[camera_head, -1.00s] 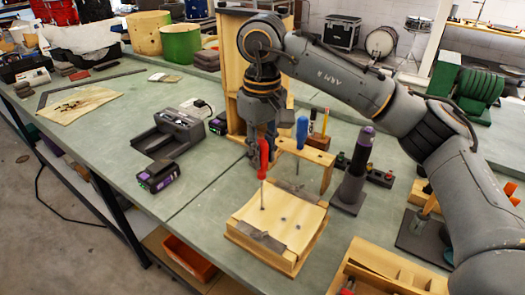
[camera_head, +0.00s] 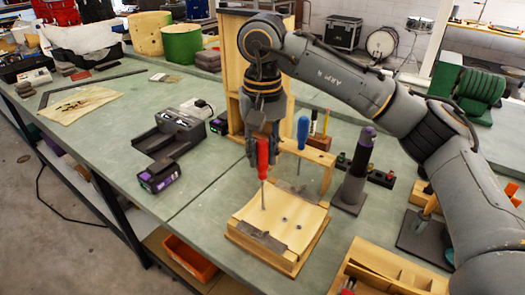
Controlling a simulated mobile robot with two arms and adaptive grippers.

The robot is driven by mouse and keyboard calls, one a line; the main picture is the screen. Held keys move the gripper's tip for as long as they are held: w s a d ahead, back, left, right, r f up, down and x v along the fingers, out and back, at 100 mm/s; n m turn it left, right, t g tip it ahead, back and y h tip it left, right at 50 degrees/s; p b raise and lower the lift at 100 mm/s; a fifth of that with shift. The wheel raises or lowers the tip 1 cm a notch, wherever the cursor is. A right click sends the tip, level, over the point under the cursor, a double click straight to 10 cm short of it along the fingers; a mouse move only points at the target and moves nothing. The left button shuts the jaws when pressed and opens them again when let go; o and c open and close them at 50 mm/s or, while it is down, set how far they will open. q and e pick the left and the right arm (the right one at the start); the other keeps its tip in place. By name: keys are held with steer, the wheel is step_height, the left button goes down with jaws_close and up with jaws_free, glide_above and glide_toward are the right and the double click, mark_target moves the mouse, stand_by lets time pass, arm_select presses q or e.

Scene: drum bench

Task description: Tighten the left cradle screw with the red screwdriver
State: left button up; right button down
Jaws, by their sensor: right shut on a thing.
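The red screwdriver (camera_head: 262,157) stands upright over the wooden cradle (camera_head: 312,238), its tip at the left hole or screw on the cradle's pale top. Whether the tip sits in the screw head is too small to tell. Two dark screws (camera_head: 284,219) show farther right on the same top. My right gripper (camera_head: 261,147) comes down from above and is shut on the red screwdriver's handle. My left gripper is not in view.
A blue screwdriver (camera_head: 302,132) stands in a wooden rack (camera_head: 318,156) just behind. A dark purple-topped tool (camera_head: 354,172) stands at right. A charger (camera_head: 170,137) and battery (camera_head: 159,175) lie left. An orange bin (camera_head: 190,257) is below the bench edge.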

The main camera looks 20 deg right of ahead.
steer(key=shift+f, duration=0.15)
steer(key=m, duration=0.5)
steer(key=m, duration=0.5)
steer(key=shift+w, duration=0.15)
steer(key=shift+r, duration=0.2)
stand_by(0.3)
